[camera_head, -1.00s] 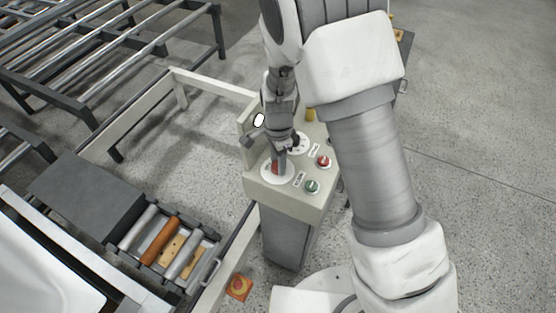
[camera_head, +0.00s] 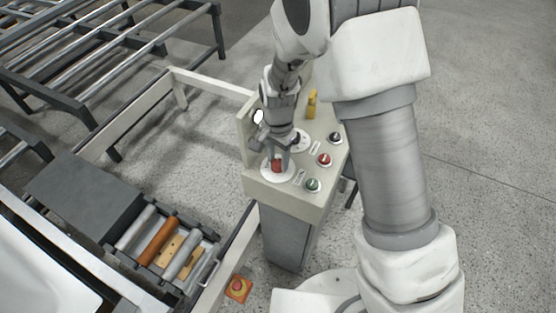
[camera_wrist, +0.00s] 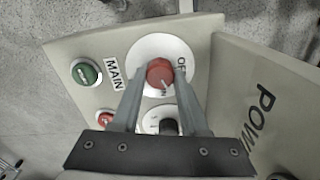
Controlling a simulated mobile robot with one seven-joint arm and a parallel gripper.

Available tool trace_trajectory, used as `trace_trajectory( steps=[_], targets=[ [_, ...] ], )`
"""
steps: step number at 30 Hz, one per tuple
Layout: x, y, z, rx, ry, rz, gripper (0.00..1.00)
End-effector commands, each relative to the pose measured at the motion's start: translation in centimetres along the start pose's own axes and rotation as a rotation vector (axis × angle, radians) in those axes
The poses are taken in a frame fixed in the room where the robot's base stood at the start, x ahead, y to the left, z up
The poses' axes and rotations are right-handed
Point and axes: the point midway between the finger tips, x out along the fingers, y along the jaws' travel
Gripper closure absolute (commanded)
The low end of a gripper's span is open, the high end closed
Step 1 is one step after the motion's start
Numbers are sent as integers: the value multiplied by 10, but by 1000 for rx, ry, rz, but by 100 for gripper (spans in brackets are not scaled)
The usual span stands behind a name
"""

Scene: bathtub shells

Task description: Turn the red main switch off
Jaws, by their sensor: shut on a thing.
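The red main switch (camera_head: 277,167) is a round knob on a white dial plate at the near left corner of the control box top. In the wrist view the red knob (camera_wrist: 159,72) sits between my fingertips, on the dial (camera_wrist: 148,46) marked OFF at upper right and ON below. A light mark on the knob points down toward the ON lettering. My gripper (camera_head: 276,160) reaches down from above and is shut on the knob, one finger on each side; it also shows in the wrist view (camera_wrist: 160,78). The MAIN label (camera_wrist: 114,71) lies beside the dial.
The box top also carries a green button (camera_head: 313,185), a red button (camera_head: 324,160), a black knob (camera_head: 335,138) and a yellow part (camera_head: 311,104). An upright panel (camera_head: 246,132) stands close to my gripper's left. A roller conveyor (camera_head: 165,245) lies at lower left.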

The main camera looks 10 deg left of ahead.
Motion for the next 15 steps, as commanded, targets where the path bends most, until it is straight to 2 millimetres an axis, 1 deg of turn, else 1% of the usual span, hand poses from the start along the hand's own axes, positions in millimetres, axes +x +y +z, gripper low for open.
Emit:
trace_trajectory(
  steps=[15],
  targets=[
    [1,0,0,-491,0,-1,100]
  ],
)
